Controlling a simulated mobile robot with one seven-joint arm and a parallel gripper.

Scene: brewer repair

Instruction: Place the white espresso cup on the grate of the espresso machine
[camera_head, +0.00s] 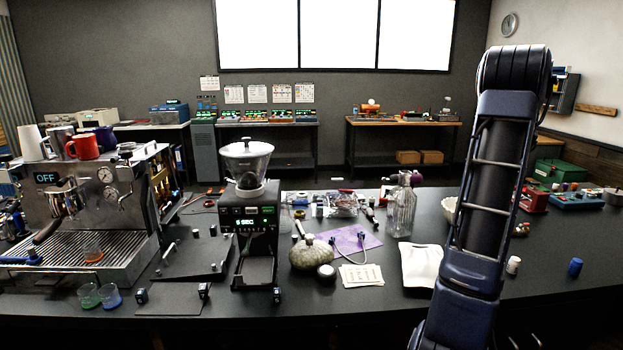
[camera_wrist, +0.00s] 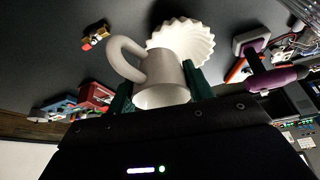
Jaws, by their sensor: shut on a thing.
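A plain white cup (camera_wrist: 162,76) with a large loop handle is between the two green fingers of my gripper (camera_wrist: 162,90) in the wrist view. The fingers are shut on its sides. The gripper and cup do not show in the head view, where my arm fills the right side. The espresso machine (camera_head: 112,190) stands at the far left of the head view, its display reading OFF. The grate is far from my arm.
A grinder (camera_head: 252,215) stands right of the machine. A glass bottle (camera_head: 401,212) and a round greenish pot (camera_head: 311,253) stand mid-table. A white fluted bowl (camera_wrist: 185,40) is beyond the held cup.

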